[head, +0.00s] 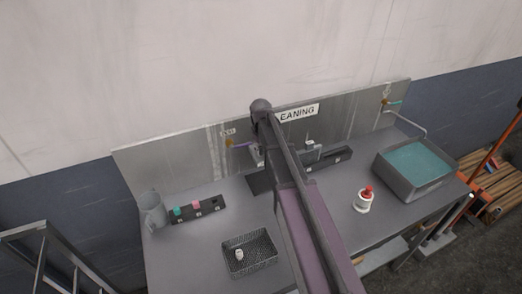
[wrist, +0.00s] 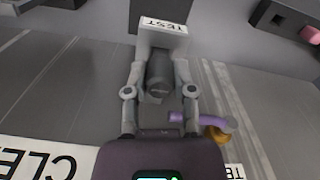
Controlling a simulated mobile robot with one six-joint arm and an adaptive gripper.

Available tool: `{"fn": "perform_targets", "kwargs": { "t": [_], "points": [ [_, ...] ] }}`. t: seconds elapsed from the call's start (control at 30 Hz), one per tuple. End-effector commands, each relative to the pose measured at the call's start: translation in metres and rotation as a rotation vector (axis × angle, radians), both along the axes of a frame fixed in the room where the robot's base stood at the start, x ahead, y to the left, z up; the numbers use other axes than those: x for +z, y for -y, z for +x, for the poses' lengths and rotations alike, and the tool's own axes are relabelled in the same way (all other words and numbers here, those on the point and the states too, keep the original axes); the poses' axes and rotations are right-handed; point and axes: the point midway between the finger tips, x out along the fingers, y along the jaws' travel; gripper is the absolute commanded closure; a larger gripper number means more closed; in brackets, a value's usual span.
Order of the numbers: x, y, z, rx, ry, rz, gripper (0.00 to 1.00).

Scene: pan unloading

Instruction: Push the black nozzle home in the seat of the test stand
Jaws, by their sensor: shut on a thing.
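The black nozzle (wrist: 159,76) shows in the wrist view between the fingers of my gripper (wrist: 160,83), which is shut on it. The grey test stand (wrist: 163,36), with a TEST label, is directly beyond the nozzle. The nozzle's far end is up against the stand or partly inside it; I cannot tell how deep, and the seat is hidden. In the head view my own arm covers the nozzle and most of the stand. My gripper (head: 257,154) shows only in part there, near the back panel.
A purple-handled brass tap (wrist: 205,126) is close beside my gripper. On the table are a block with coloured pieces (head: 184,214), a grey jug (head: 152,210), a mesh basket (head: 232,262), a red-topped white bottle (head: 363,204) and a water basin (head: 421,187).

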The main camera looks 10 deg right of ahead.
Motion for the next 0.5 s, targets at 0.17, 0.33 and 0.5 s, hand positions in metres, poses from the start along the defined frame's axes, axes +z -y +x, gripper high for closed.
{"fn": "perform_targets", "kwargs": {
  "t": [0.17,0.33,0.5],
  "points": [
    [-0.0023,-0.0002,-0.0001,0.000,0.000,0.000,1.00],
    [-0.0040,-0.0002,0.0000,0.000,0.000,0.000,1.00],
    [-0.0056,-0.0004,0.0000,0.000,0.000,0.000,1.00]
  ]
}}
